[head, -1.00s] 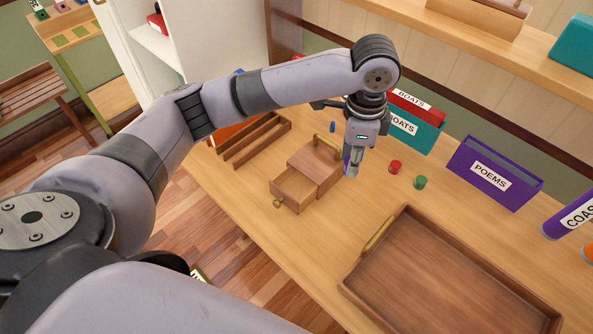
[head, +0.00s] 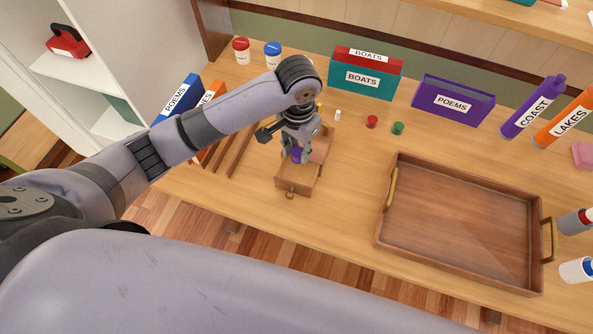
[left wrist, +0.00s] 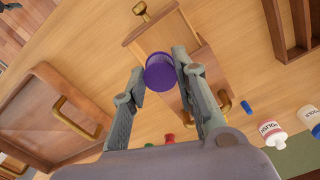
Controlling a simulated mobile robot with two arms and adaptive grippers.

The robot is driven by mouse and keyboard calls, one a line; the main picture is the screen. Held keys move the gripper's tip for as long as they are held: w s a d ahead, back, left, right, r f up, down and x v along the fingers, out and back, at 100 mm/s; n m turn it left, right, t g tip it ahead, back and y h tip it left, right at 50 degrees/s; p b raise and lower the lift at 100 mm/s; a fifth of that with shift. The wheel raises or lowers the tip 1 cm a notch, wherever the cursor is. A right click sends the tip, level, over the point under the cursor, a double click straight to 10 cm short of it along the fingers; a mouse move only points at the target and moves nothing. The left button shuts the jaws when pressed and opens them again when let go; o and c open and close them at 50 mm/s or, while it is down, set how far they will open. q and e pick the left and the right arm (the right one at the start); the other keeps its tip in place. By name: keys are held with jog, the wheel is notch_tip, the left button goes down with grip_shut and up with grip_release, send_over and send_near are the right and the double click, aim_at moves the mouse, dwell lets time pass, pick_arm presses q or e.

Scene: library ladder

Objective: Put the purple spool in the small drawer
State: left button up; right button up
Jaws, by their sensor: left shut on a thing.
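My left gripper (head: 296,156) is shut on the purple spool (left wrist: 160,72), which sits between the two fingertips in the left wrist view. In the head view the purple spool (head: 296,153) shows low between the fingers, over the pulled-out small drawer (head: 299,181). The drawer, with its brass knob, sticks out of a small wooden box (head: 321,146). In the left wrist view the open drawer (left wrist: 150,38) lies behind the spool. I cannot tell the height of the spool above the drawer floor. My right gripper is out of view.
A slotted wooden rack (head: 237,152) stands left of the box. A red spool (head: 372,121) and a green spool (head: 398,128) stand to its right. A large wooden tray (head: 455,215) fills the right of the table. File boxes (head: 362,82) stand behind.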

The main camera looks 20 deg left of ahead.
pick_arm(q)
jog(key=f, duration=0.7)
jog(key=shift+s+a+f+p, duration=0.1)
jog(key=shift+a+f+p, duration=0.1)
jog(key=shift+f+p, duration=0.1)
jog(key=shift+f, duration=0.25)
notch_tip(320, 180, down, 4)
jog(key=shift+f, duration=0.4)
jog(key=o, duration=0.9)
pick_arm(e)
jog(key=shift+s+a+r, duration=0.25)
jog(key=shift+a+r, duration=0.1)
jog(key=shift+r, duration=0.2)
pick_arm(q)
notch_tip(320, 180, up, 12)
jog(key=shift+r+b, duration=0.2)
jog(key=shift+b, duration=0.1)
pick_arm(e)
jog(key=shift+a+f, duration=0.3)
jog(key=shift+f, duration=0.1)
